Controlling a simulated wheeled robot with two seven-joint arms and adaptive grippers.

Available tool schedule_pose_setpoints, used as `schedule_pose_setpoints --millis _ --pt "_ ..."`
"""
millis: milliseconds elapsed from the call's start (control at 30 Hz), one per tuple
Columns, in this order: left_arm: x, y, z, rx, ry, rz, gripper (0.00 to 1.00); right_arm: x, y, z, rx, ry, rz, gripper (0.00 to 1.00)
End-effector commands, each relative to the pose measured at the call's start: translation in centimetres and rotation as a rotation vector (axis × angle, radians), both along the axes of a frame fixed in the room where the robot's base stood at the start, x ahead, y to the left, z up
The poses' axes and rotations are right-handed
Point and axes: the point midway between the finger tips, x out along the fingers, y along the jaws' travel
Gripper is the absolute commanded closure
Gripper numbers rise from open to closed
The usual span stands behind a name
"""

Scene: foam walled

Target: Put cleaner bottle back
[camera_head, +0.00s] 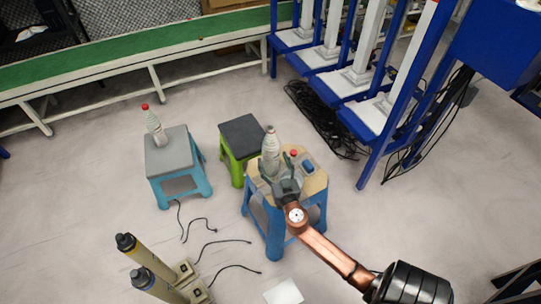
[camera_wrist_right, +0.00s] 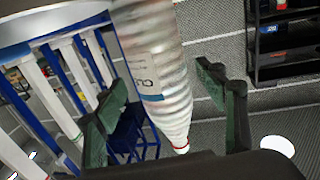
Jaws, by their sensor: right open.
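A whitish bottle (camera_head: 270,148) with a dark tip stands upright on a tan-topped blue stool (camera_head: 315,183). My right gripper (camera_head: 281,171) is at this bottle's lower part, its arm coming in from the bottom right. In the right wrist view the bottle (camera_wrist_right: 158,75) lies between the two dark green fingers, which are spread apart with gaps on both sides. A second bottle (camera_head: 155,127) with a red cap stands on the grey-topped blue stool (camera_head: 168,160) at the left. I cannot tell which one is the cleaner bottle. My left gripper is not in view.
A small red-topped item (camera_head: 293,154) and a blue item (camera_head: 308,166) sit beside the near bottle. A green stool (camera_head: 240,137) with a dark, empty top stands between the other two. A green conveyor (camera_head: 120,66) runs behind. Black cables (camera_head: 322,118) lie by the blue racks.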

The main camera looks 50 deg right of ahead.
Motion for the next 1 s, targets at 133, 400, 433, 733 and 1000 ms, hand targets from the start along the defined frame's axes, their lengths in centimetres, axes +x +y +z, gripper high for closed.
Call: schedule_pose_setpoints --millis 133,400,433,733,1000 --pt "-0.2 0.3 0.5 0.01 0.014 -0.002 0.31 -2.8 2.1 0.0 0.003 0.001 0.0 0.35" --pt "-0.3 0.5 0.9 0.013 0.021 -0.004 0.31 -6.0 4.4 -0.1 0.003 0.0 0.0 0.35" --pt "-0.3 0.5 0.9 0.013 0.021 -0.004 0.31 -6.1 4.6 0.0 0.002 0.0 0.001 0.35" --pt "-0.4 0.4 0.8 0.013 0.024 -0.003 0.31 -6.6 4.9 0.0 0.0 0.0 0.001 0.35" --pt "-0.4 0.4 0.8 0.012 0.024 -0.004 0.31 -8.7 3.9 -0.4 0.005 0.041 -0.049 0.35"
